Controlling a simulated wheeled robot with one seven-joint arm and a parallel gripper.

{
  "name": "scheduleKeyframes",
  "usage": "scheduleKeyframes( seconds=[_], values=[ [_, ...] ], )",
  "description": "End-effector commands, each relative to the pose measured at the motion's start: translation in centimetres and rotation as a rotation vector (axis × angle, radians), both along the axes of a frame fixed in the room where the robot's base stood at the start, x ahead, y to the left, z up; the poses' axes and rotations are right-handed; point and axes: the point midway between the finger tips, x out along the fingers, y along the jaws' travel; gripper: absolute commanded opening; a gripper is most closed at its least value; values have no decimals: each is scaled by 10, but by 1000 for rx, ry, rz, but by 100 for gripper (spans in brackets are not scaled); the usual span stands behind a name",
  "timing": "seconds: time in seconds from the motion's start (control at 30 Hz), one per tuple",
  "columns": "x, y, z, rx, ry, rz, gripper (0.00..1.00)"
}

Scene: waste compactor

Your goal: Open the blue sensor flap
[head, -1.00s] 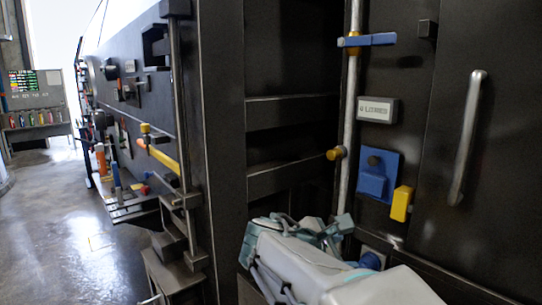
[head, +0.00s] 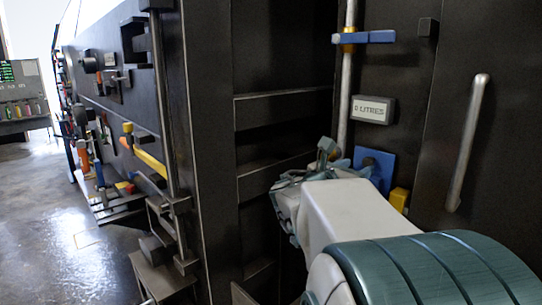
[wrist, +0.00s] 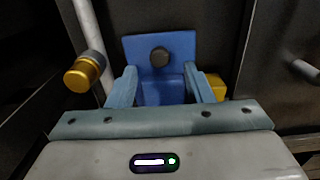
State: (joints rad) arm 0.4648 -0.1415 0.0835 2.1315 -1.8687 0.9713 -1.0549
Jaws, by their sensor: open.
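The blue sensor flap shows in the head view as a blue plate (head: 375,165) on the dark panel, partly hidden behind my arm. In the wrist view it is a blue plate (wrist: 175,45) with a dark round knob (wrist: 160,57) and a raised blue lower part (wrist: 163,92). My gripper (wrist: 160,86) is open, with one finger on each side of that lower part. I cannot tell whether the fingers touch it. In the head view my gripper (head: 325,152) is raised in front of the panel, left of the plate.
A yellow block (head: 399,199) sits right of the blue plate. A vertical pipe (head: 346,90) with a blue-handled valve (head: 365,37) runs to the left. A "0 LITRES" display (head: 373,109) is above. A long metal handle (head: 467,143) stands to the right. A yellow-capped knob (wrist: 83,72) projects at the left.

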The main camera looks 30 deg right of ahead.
Motion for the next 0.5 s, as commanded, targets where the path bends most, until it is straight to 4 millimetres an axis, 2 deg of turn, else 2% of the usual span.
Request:
scheduleKeyframes(
  seconds=[0.03, 0.2, 0.5],
  values=[
    [2, -10, 1, 1, 3, -3, 46],
    [10, -32, 1, 1, 1, 0, 46],
    [13, -42, 0, 1, -1, 3, 46]
  ],
)
